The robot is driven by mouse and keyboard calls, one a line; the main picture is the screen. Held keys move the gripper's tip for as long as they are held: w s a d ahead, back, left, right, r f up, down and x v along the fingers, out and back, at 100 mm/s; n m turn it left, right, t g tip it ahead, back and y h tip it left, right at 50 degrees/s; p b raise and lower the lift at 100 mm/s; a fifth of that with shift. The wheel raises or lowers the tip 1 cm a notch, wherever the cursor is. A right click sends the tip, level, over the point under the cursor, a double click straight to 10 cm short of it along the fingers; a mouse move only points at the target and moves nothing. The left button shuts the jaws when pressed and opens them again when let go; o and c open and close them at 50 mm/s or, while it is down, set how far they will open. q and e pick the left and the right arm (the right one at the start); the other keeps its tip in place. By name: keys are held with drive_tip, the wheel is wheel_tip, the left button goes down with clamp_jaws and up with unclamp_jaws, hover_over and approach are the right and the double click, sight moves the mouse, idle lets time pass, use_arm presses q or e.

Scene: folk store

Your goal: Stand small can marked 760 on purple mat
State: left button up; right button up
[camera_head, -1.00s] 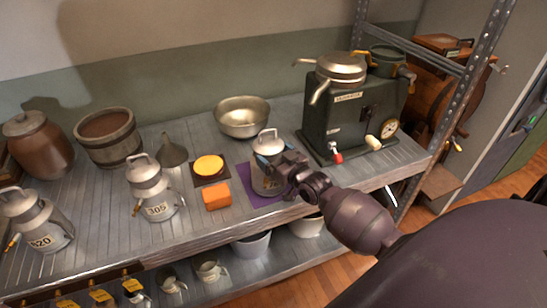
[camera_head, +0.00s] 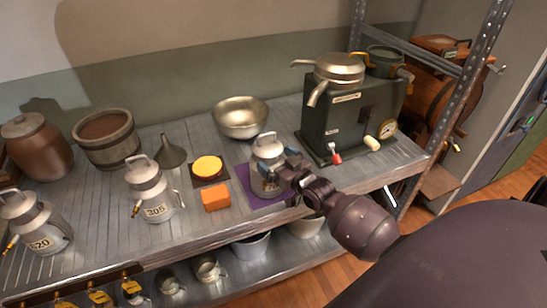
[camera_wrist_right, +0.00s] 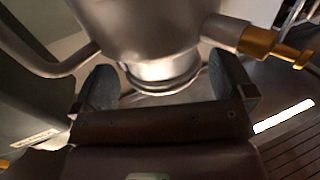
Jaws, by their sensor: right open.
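A small metal can (camera_head: 264,165) with a lid and top handle stands upright on the purple mat (camera_head: 247,188); my gripper partly hides its label, so I cannot read the number. My right gripper (camera_head: 283,170) is at the can's near right side. In the right wrist view, the can's body (camera_wrist_right: 140,30) fills the top, with a brass tap at right, and the open fingers (camera_wrist_right: 168,85) lie apart from each other below it. The left gripper is not in view.
Cans marked 305 (camera_head: 152,190) and 520 (camera_head: 35,222) stand to the left. An orange block (camera_head: 216,198), yellow disc (camera_head: 207,167), funnel (camera_head: 169,152) and metal bowl (camera_head: 240,117) are nearby. A green machine (camera_head: 345,125) stands to the right.

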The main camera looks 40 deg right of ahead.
drive_tip(key=s, duration=1)
drive_tip(key=s+a+f+g, duration=0.3)
drive_tip(key=s+a+f, duration=0.2)
drive_tip(key=s, duration=0.3)
drive_tip(key=s+a+f+g+h, duration=0.1)
drive_tip(key=s+a+f+g, duration=0.3)
drive_tip(key=s+f, duration=0.3)
drive_tip(key=shift+s+a+f, duration=0.3)
drive_tip(key=shift+s+a, duration=0.35)
drive_tip(key=shift+s, duration=0.4)
